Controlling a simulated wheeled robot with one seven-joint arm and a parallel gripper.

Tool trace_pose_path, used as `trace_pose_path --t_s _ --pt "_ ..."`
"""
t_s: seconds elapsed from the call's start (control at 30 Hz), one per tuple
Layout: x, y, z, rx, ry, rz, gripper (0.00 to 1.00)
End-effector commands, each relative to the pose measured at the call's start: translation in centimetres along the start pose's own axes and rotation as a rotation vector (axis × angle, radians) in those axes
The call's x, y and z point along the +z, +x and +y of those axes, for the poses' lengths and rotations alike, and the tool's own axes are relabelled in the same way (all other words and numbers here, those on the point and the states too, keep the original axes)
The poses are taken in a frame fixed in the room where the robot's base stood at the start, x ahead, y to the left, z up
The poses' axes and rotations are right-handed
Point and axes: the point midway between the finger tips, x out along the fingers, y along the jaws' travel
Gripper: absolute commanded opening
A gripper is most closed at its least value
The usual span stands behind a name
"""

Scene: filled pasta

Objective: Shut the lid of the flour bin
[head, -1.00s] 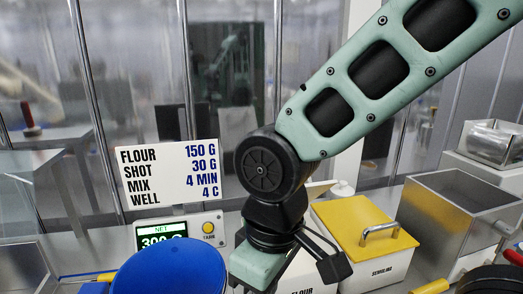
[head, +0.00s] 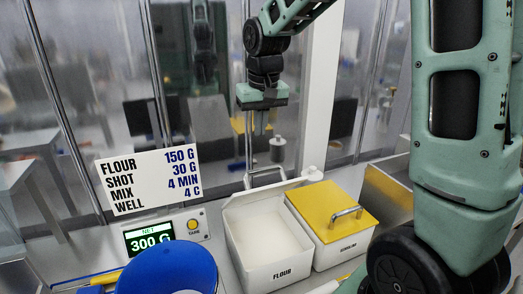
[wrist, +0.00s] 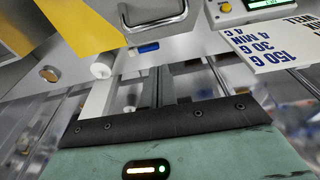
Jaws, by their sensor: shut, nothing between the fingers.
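The white flour bin (head: 268,246), marked FLOUR, stands on the counter with its top open and pale flour (head: 266,232) inside. Its lid (head: 270,190) stands raised along the bin's back edge, with a metal handle (head: 265,172) behind it. My gripper (head: 262,128) hangs above and behind the raised lid, fingers pointing down, apart from it. In the wrist view the shut, empty fingers (wrist: 160,75) show, with a metal handle (wrist: 155,27) beyond their tips.
The semolina bin with a yellow lid (head: 330,205) stands close on the right of the flour bin. A scale (head: 165,238), a recipe sign (head: 158,178) and a blue round object (head: 170,270) are at left. A steel container (head: 388,190) stands further right.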

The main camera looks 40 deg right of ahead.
Motion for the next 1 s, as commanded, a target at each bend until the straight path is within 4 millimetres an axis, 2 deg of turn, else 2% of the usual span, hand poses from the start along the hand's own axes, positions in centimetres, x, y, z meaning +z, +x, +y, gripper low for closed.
trace_pose_path --t_s 0.2,0.4,0.6,1.0 --pt "0.1 4.3 0.0 0.0 -0.002 -0.006 0.0" --pt "2.0 6.2 -0.1 0.0 -0.002 -0.002 0.0" --pt "2.8 7.1 -0.1 -0.001 -0.002 -0.001 0.0" --pt "2.8 7.3 -0.1 -0.001 -0.002 0.003 0.0"
